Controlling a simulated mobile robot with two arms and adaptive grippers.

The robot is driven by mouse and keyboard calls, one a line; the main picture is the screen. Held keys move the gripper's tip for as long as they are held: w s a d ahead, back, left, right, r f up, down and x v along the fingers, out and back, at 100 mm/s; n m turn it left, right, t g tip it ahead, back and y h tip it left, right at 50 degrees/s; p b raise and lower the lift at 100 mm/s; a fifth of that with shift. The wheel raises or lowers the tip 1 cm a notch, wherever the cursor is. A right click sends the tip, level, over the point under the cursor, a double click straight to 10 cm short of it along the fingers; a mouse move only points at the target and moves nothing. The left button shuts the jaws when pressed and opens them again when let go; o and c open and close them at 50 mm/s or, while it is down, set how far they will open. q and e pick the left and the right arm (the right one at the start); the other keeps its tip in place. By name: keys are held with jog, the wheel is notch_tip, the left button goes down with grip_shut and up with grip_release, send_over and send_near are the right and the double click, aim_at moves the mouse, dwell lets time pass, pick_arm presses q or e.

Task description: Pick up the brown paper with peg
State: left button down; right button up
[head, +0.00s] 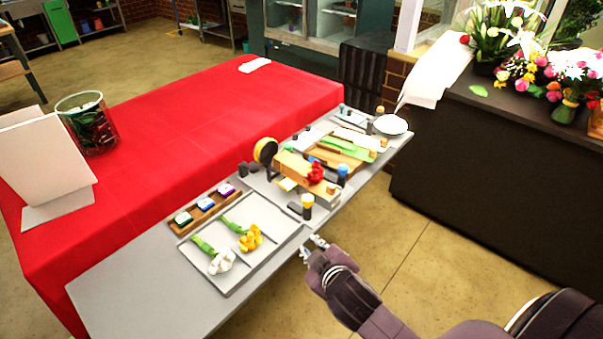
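A tan-brown piece (295,166) lies in the middle of the grey table strip, with a red flower at its right end. It may be the brown paper, but I cannot make out a peg on it. A flatter brown sheet (333,157) lies just behind it, partly covered by other items. My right gripper (312,246) is at the front edge of the table, to the right of the flower tray and nearer than the brown pieces. Its fingers are apart and nothing shows between them. My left gripper is not in view.
A grey tray (206,277) holds a white and a yellow flower. Small bottles (307,203) stand near the front edge. A round yellow-black item (265,151) and a wooden holder (206,211) are nearby. The red-covered table (190,120) is mostly clear. A white plate (390,125) is at the far end.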

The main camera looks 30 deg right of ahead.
jog(key=w+a+r+n+t+y, duration=0.25)
jog(key=w+r+n+t, duration=0.2)
jog(key=r, duration=0.55)
jog(key=w+a+r+n+t+y, duration=0.1)
jog(key=w+a+r+n+t, duration=0.2)
jog(key=w+r, duration=0.45)
jog(key=a+r+n+y, duration=0.6)
jog(key=r+n+y, duration=0.2)
jog(key=n, duration=0.1)
jog(key=n+g+h, duration=0.8)
jog(key=n+g, duration=0.7)
jog(key=n, duration=0.4)
send_near(331, 185)
notch_tip(331, 185, down, 2)
jog(key=shift+m, duration=0.25)
jog(key=p+x, duration=0.1)
jog(key=x, duration=0.1)
jog(key=p+x, duration=0.1)
jog(key=x, duration=0.2)
jog(key=p+x, duration=0.1)
jog(key=x, duration=0.1)
jog(key=shift+w+a+f+p, duration=0.1)
jog(key=shift+w+p, duration=0.2)
jog(key=shift+w+f, duration=0.1)
jog(key=shift+f, duration=0.15)
grip_shut()
jog(key=shift+t, duration=0.25)
